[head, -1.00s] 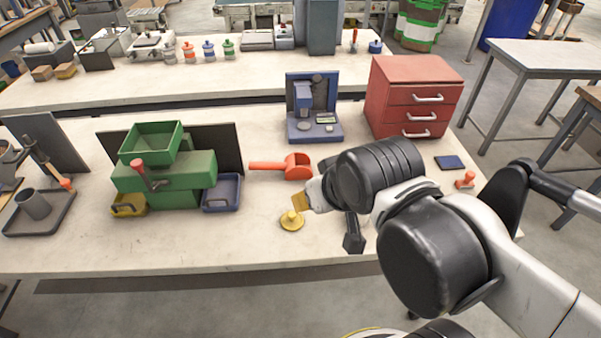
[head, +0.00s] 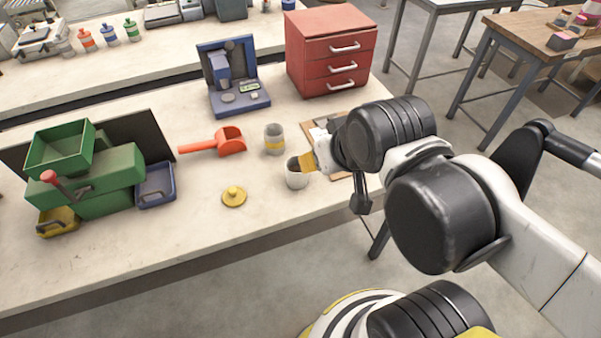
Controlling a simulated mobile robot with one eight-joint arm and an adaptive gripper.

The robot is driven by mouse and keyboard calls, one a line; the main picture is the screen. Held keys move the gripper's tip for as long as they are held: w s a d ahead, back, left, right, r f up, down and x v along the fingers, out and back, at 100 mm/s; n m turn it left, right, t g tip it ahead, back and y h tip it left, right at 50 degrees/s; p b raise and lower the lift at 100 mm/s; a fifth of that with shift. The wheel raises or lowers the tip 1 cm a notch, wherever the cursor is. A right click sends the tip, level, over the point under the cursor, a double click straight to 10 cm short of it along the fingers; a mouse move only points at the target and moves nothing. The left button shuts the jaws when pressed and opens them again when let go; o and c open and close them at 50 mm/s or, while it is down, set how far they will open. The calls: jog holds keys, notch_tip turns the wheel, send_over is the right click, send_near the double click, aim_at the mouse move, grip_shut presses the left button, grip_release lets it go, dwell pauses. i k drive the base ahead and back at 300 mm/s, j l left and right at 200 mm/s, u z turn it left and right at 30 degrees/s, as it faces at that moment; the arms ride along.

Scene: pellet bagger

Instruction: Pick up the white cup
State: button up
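The white cup (head: 296,177) stands upright near the front edge of the bench in the head view, with its dark open mouth facing up. My gripper (head: 308,162) is at the cup's upper right side. One yellow fingertip overlaps the cup's rim in the picture; I cannot tell whether it touches it. The other finger is hidden, so the opening of the gripper does not show.
Red drawers (head: 331,52) and a blue stand (head: 238,100) are farther back. Bare bench lies left of the cup.

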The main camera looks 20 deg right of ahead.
aim_at(295, 182)
jog(key=k+l+u, duration=0.25)
jog(key=l, duration=0.15)
jog(key=k+l+u, duration=0.25)
jog(key=k+j+z, duration=0.25)
jog(key=j, duration=0.15)
jog(key=k+j+z, duration=0.25)
jog(key=j, duration=0.2)
jog(key=i, duration=0.1)
